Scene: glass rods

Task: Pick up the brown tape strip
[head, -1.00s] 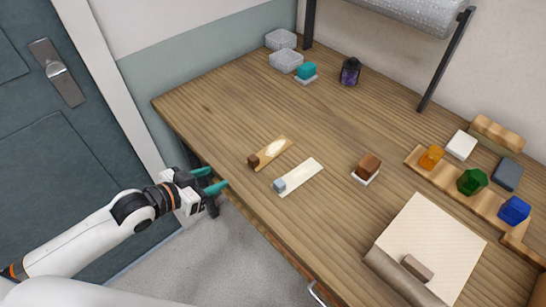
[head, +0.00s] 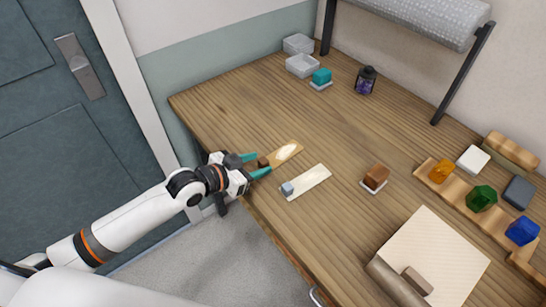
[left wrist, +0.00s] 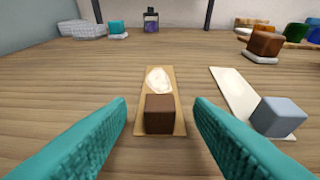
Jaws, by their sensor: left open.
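The brown tape strip (head: 288,151) lies flat on the wooden table near its left front edge. It has a pale oval patch and a dark brown block (head: 263,162) on its near end. My left gripper (head: 257,165) is open, with its teal fingers at the near end of the strip. In the left wrist view the strip (left wrist: 168,128) and its brown block (left wrist: 159,114) lie between the two spread fingers (left wrist: 158,138), with a gap on each side. My right gripper is not in view.
A cream strip (head: 311,179) with a grey-blue block (head: 287,188) lies just right of the brown strip. A brown cube (head: 375,176) on a white base stands farther right. Clear bins (head: 302,66) and a purple lantern (head: 365,81) stand at the back.

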